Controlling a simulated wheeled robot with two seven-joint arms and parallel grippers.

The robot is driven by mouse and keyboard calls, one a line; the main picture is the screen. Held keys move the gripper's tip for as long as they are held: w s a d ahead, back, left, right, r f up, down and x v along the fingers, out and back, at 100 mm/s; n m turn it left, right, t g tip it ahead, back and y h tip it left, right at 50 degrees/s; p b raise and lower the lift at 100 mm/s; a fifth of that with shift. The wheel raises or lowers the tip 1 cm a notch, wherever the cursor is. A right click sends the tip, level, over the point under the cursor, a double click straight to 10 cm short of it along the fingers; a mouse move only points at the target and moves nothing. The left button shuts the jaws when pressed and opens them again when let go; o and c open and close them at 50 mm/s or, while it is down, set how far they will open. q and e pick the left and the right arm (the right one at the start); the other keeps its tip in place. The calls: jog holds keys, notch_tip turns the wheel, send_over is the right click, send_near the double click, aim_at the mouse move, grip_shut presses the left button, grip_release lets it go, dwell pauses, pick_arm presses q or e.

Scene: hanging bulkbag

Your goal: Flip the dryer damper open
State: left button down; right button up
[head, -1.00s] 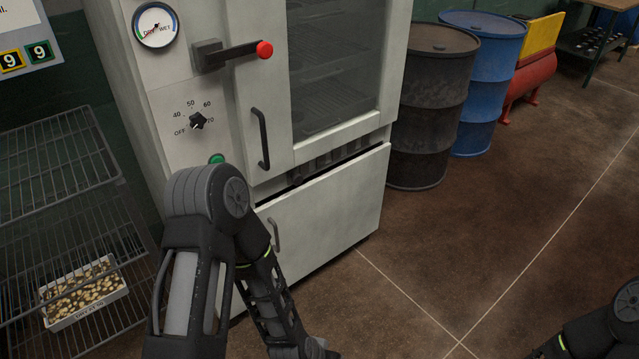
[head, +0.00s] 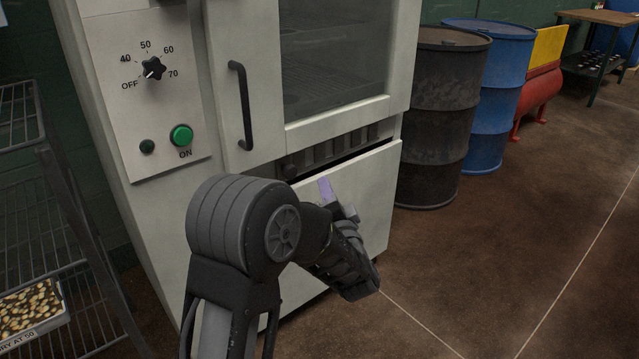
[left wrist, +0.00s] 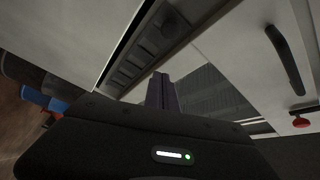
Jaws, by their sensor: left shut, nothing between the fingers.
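The pale dryer (head: 255,180) stands in front of me. A dark slotted vent strip (head: 335,148) runs under its glass door, with a small dark knob (head: 289,169) at its left end. The vent strip also shows in the left wrist view (left wrist: 136,62). A red knob (left wrist: 302,122) shows at the right edge of that view; the head view does not show it. My left gripper (head: 327,189) is shut and empty, in front of the lower panel just below the vent strip. Its fingers (left wrist: 161,92) are together in the left wrist view. I cannot tell whether they touch the dryer. My right gripper is not in view.
A control panel with a dial (head: 152,68) and green button (head: 181,135) is at left. A door handle (head: 242,105) stands out beside the glass. A wire rack (head: 70,230) stands left. A dark drum (head: 440,115) and blue drum (head: 495,95) stand right. The floor at right is clear.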

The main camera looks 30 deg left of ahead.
pick_arm(q)
jog(key=shift+r, duration=0.15)
jog(key=shift+a, duration=0.1)
jog(key=w+a+b, duration=0.3)
jog(key=a+b, duration=0.2)
jog(key=a, duration=0.3)
jog(key=shift+w+a+f, duration=0.2)
jog(key=shift+w+a, duration=0.05)
jog(key=shift+a, duration=0.1)
jog(key=shift+s, duration=0.1)
dwell(0.3)
